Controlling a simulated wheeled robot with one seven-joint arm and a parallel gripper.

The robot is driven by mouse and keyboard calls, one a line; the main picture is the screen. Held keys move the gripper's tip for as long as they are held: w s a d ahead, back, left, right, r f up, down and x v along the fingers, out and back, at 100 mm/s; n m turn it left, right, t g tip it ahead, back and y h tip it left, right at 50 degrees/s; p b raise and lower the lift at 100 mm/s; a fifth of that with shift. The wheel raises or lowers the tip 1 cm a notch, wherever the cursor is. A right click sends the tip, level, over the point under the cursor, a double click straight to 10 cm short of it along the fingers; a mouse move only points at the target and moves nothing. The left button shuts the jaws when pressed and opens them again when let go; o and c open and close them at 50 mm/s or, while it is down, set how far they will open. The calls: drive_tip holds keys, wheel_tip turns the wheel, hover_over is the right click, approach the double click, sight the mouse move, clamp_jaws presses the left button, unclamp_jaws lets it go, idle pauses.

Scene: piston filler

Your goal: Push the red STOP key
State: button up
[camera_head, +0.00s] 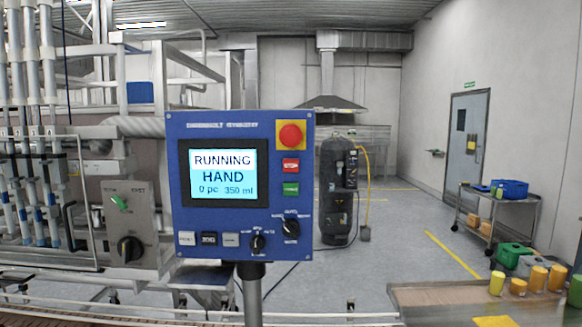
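The panel's screen (222,172) reads "RUNNING HAND 0 pc 350 ml". Nothing covers the red key. My gripper is not in view.
The panel stands on a grey post (252,295). Below the screen are several small keys and black rotary knobs (257,243). Filler machinery (60,180) is at left. A table with yellow containers (497,283) is at lower right. Open floor lies behind.

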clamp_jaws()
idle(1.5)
